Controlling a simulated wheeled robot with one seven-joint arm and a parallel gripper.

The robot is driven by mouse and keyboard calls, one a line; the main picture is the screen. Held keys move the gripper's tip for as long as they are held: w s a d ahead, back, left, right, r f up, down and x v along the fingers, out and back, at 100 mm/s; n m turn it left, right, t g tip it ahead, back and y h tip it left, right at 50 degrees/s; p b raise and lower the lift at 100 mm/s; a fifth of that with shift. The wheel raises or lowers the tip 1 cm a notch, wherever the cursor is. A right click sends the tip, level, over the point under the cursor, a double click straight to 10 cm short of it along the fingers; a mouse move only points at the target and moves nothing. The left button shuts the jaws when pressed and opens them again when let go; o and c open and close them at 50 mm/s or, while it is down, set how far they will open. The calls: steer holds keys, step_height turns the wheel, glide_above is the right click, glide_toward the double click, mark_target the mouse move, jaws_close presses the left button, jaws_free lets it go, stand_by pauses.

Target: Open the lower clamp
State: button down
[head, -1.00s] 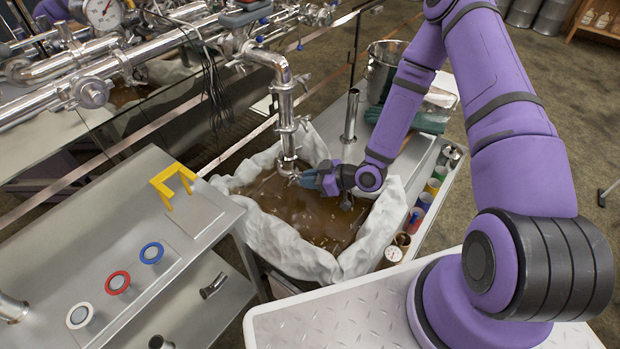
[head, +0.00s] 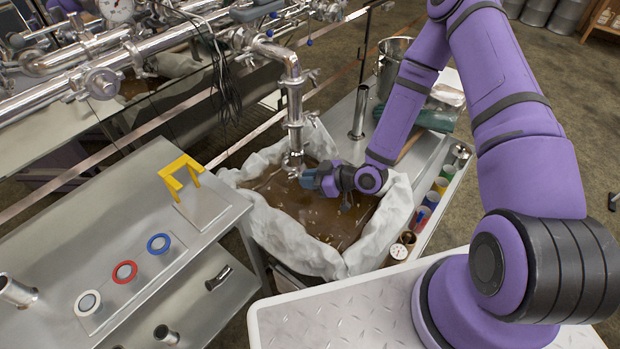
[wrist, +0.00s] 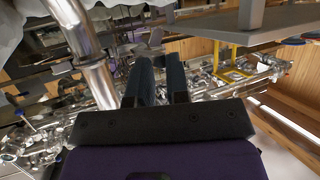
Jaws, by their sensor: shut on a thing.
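The steel drop pipe (head: 294,98) hangs over a white-lined tub of brown syrup. The lower clamp (head: 293,163) sits around the joint at its bottom end; its small parts are too fine to make out. My gripper (head: 306,179) reaches in from the right, level with the pipe's lower end, its blue-grey fingertips at the clamp. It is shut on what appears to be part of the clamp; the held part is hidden. In the wrist view the two fingers of my gripper (wrist: 162,78) stand slightly apart, with the shiny pipe (wrist: 90,58) close on their left.
The tub's white liner (head: 285,240) rises around the syrup (head: 325,228). A steel bench (head: 215,228) on the left carries a yellow bracket (head: 181,172) and white, red and blue rings. Coloured jars and an upright steel tube (head: 359,112) stand to the right.

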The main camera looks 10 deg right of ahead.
steer(key=shift+s+a, duration=0.3)
steer(key=shift+a, duration=0.05)
steer(key=c, duration=1.2)
jaws_free()
steer(key=shift+c, duration=0.2)
steer(key=shift+w, duration=0.1)
steer(key=v, duration=1.1)
steer(key=shift+w, duration=0.15)
